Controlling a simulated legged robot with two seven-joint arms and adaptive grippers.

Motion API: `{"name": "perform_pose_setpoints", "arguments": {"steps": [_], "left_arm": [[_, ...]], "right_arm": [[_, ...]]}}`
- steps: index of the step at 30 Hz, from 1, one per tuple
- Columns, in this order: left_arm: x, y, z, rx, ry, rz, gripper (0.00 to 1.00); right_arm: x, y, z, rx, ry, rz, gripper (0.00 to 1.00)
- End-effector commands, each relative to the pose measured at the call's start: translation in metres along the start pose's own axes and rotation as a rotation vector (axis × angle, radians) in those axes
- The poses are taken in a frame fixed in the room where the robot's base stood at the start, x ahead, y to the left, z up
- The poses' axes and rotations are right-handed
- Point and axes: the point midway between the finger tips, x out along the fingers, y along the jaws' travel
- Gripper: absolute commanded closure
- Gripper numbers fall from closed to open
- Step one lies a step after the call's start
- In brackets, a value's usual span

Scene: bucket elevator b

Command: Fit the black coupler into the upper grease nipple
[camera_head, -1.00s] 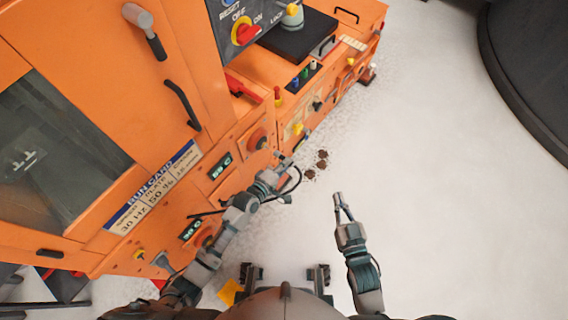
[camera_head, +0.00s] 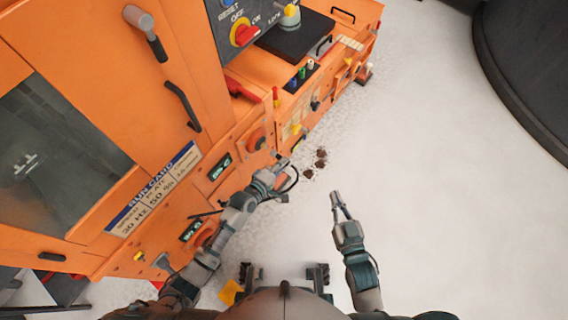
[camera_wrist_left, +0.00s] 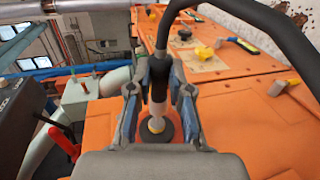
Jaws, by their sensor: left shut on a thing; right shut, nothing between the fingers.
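My left gripper (camera_head: 281,161) is beside the orange machine's side panel. In the left wrist view, the left gripper (camera_wrist_left: 158,92) is shut on the black coupler (camera_wrist_left: 160,68), which has a pale sleeve and a black hose curving up and right. Below the sleeve a small pale tip sits in line with a dark round disc (camera_wrist_left: 166,134) on the orange panel. I cannot tell whether this tip is the grease nipple, or whether the coupler touches it. In the head view the coupler is too small to make out. My right gripper (camera_head: 338,207) is shut and empty over the floor.
The orange machine (camera_head: 110,110) fills the left, with a red round fitting (camera_head: 256,139), digital displays (camera_head: 220,167) and a red-knobbed control box (camera_head: 243,34). Brown clumps (camera_head: 320,158) lie on the pale floor. A dark round vessel (camera_head: 530,70) stands top right. The right floor is clear.

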Motion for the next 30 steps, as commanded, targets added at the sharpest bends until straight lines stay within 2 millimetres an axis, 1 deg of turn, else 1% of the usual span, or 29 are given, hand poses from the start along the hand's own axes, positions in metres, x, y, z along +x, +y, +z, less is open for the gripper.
{"name": "perform_pose_setpoints", "arguments": {"steps": [3, 13, 24, 30], "left_arm": [[-0.001, 0.001, 0.0, 0.001, 0.001, 0.001, 1.0], [0.002, 0.0, 0.003, 0.004, 0.001, -0.004, 1.0], [0.0, 0.0, -0.009, 0.001, 0.0, 0.0, 1.0], [0.001, 0.0, -0.011, 0.003, 0.001, -0.002, 1.0]], "right_arm": [[0.0, 0.0, -0.003, 0.0, 0.003, 0.0, 1.0], [-0.001, 0.004, -0.001, 0.006, 0.003, -0.001, 1.0], [0.0, 0.001, 0.003, 0.003, -0.002, 0.0, 1.0], [0.0, 0.002, 0.005, 0.005, -0.003, 0.0, 1.0]]}}
